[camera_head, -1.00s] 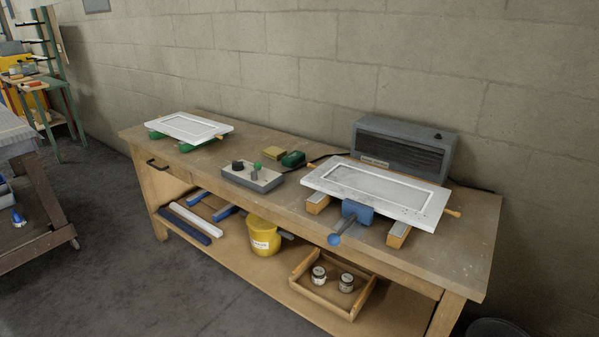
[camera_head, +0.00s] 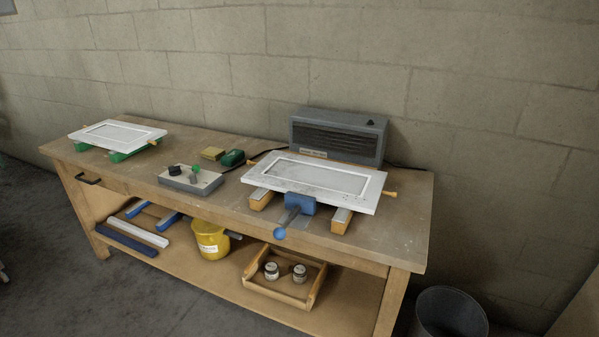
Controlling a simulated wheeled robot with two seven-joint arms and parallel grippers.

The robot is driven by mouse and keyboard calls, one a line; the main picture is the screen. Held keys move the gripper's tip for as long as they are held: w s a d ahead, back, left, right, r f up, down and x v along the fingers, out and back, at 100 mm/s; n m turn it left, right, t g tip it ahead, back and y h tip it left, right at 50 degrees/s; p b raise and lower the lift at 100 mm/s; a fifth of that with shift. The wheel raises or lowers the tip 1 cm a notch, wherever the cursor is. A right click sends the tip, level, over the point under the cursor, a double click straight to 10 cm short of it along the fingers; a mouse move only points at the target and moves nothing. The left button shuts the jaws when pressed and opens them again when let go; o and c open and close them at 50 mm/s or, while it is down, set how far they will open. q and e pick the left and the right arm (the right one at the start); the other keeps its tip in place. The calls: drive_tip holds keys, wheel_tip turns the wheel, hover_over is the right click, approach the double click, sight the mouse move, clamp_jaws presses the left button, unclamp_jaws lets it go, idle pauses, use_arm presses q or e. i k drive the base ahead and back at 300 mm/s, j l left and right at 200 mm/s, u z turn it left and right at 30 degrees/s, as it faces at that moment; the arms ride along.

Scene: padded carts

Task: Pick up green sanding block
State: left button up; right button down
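A dark green block (camera_head: 232,157), which looks like the green sanding block, lies on the workbench (camera_head: 405,200) just left of the grey louvred unit. A yellowish block (camera_head: 213,153) lies right beside it on the left. A grey box (camera_head: 190,180) with dark pieces and a small green knob-like piece on top stands in front of them. Neither of my grippers is in view.
A white panel (camera_head: 315,180) rests on wooden blocks with a blue clamp (camera_head: 300,203) at the front edge. Another white panel (camera_head: 117,135) lies on green supports. The grey louvred unit (camera_head: 338,135) stands behind. A dark bin (camera_head: 450,312) stands at right; floor shows at lower left.

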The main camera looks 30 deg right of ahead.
sight(235, 156)
drive_tip(key=z, duration=0.45)
drive_tip(key=i+j+z, duration=0.5)
drive_tip(key=z, duration=0.15)
drive_tip(key=i+j+z, duration=0.15)
drive_tip(key=j+z, duration=0.2)
drive_tip(key=j, duration=0.15)
